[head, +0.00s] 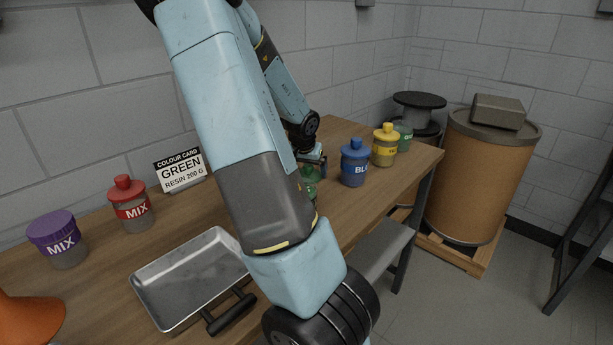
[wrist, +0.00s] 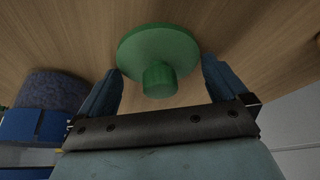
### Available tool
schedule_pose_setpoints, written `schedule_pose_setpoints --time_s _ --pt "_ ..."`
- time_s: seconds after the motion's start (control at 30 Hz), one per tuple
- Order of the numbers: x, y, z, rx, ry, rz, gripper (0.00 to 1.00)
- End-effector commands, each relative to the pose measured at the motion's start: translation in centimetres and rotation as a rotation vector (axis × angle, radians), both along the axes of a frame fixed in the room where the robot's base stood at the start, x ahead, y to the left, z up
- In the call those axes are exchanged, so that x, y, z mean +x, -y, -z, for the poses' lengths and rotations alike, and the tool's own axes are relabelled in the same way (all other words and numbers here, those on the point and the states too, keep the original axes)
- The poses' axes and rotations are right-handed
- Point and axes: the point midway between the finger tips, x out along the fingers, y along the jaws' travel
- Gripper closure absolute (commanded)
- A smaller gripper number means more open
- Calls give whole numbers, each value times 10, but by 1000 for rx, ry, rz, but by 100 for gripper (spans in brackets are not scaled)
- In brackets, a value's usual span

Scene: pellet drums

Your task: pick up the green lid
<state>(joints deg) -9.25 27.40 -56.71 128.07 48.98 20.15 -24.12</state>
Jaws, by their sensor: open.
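The green lid (wrist: 159,48) is a round disc with a short knob, seen in the wrist view with wood around it. In the head view the green lid (head: 311,174) shows only partly beside my arm, on the wooden table. My gripper (wrist: 160,69) is open, with its two blue fingers on either side of the knob and a gap at each side. In the head view my gripper (head: 314,160) is low over the lid and partly hidden by my arm. I cannot tell how high the fingertips are above the table.
The blue jar (head: 355,165) stands just right of my gripper, with the yellow jar (head: 385,148) and the green jar (head: 404,137) beyond. A metal tray (head: 150,294), red-lidded jar (head: 131,208), purple-lidded jar (head: 62,245) and colour card (head: 181,171) are left of my arm.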

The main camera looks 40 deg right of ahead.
Motion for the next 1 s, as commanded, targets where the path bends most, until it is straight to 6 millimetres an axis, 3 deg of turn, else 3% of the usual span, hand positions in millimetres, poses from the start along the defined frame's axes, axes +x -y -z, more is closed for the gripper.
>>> schedule_pose_setpoints --time_s 0.07,0.4,0.77,1.0 --pt "0 0 0 0 0 0 3" --pt "0 0 0 0 0 0 35" --pt "1 0 -5 0 1 0 35" --pt "1 -1 -32 -1 2 -3 35"
